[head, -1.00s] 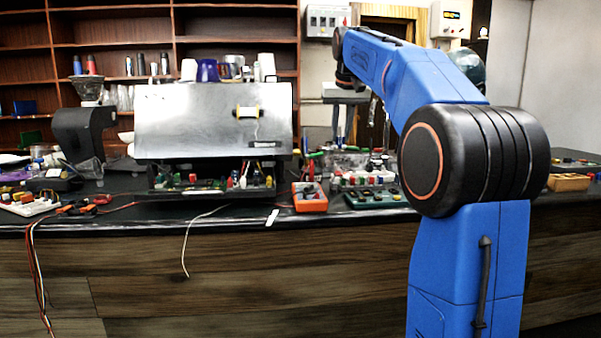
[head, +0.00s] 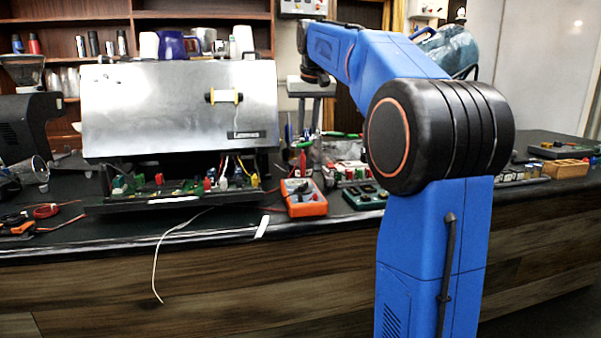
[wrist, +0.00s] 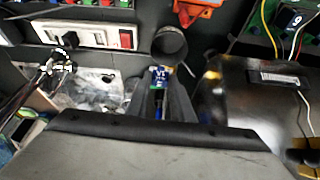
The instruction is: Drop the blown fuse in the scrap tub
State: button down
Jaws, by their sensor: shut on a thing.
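My gripper (wrist: 160,100) is in the lower middle of the wrist view, its dark fingers shut on a small blue-and-white piece (wrist: 158,76). I cannot tell from its look whether this is the blown fuse. A dark round open rim (wrist: 170,43) stands just beyond the fingertips; it may be the scrap tub, but no label shows.
An orange multimeter (head: 303,197) lies at the counter's front. A parts tray (head: 365,196) sits right of it. The brewer's lower front is open, showing wiring. A white switch panel (wrist: 92,36) and a clear bag of parts (wrist: 90,88) lie left of my fingers.

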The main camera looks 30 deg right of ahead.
jog(key=shift+f, duration=1.25)
jog(key=c, duration=1.5)
grip_release()
jog(key=shift+o, duration=0.2)
jog(key=shift+r, duration=0.1)
jog(key=v, duration=1.7)
jog(key=shift+s+a+r, duration=0.1)
jog(key=shift+s, duration=0.05)
